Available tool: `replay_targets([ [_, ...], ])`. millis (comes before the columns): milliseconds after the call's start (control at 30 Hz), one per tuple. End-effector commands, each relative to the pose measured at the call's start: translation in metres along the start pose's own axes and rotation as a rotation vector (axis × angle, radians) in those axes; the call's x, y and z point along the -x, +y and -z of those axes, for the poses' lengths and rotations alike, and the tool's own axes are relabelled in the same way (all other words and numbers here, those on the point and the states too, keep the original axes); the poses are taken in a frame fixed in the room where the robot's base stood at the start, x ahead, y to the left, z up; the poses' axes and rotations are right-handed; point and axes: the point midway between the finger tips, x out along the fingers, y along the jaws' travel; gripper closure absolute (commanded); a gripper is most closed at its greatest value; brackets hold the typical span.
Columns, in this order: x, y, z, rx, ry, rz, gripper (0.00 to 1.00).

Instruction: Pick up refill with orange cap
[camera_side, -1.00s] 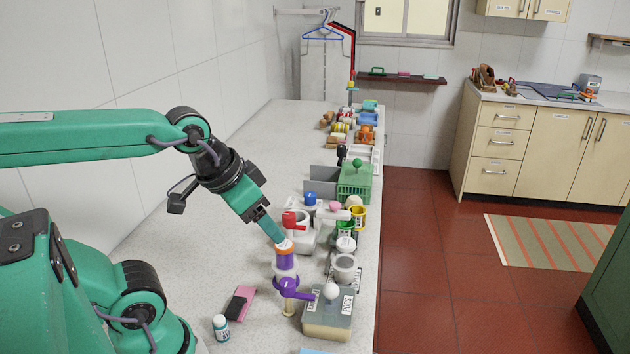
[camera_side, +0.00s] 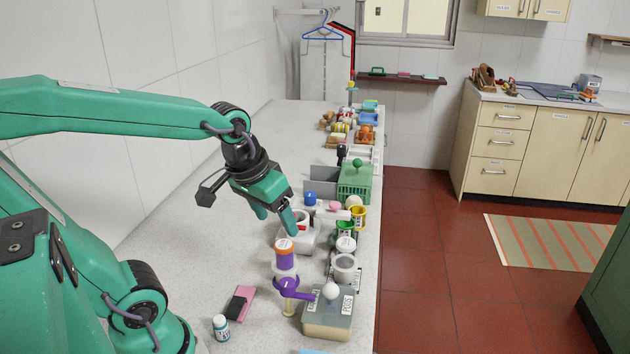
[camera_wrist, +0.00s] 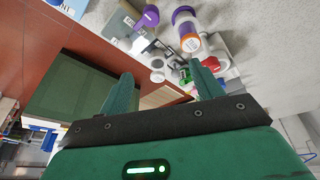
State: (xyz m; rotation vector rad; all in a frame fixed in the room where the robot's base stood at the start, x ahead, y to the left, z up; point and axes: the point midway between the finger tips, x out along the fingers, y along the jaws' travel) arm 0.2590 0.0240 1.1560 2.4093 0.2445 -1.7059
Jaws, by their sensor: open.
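The refill with the orange cap appears to be the upright purple cylinder (camera_side: 286,259) with an orange band and pale top at its upper end, on a stand with a purple lever (camera_side: 292,290). The same cylinder shows at the top of the wrist view (camera_wrist: 186,28), beyond my fingers. My gripper (camera_side: 277,222) is open and empty, with its fingers pointing down. It is above and behind the cylinder in the side view, apart from it, close to a white container (camera_side: 309,238). In the wrist view my gripper's fingers (camera_wrist: 161,69) are spread.
A grey box with a white knob (camera_side: 331,291) stands at front right. A green crate (camera_side: 354,184) and several cups and jars line the counter's right edge. The counter's left side is mostly clear.

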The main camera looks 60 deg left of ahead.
Motion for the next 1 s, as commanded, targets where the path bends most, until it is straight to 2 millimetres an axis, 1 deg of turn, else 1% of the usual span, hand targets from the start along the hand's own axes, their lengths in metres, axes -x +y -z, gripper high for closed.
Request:
replay_targets([
  [33,-0.007,-0.004,0.004,0.038,-0.027,0.01,0.35],
  [100,-0.016,-0.008,0.01,0.088,-0.058,0.021,0.35],
  [267,-0.037,-0.02,0.021,0.203,-0.125,0.049,0.35],
  [400,-0.058,-0.031,0.028,0.303,-0.183,0.075,0.35],
  [600,-0.087,-0.048,0.035,0.437,-0.259,0.112,0.35],
  [700,-0.098,-0.054,0.036,0.485,-0.285,0.126,0.35],
  [800,-0.105,-0.058,0.037,0.517,-0.302,0.135,0.35],
  [1000,-0.11,-0.061,0.038,0.536,-0.311,0.141,0.35],
])
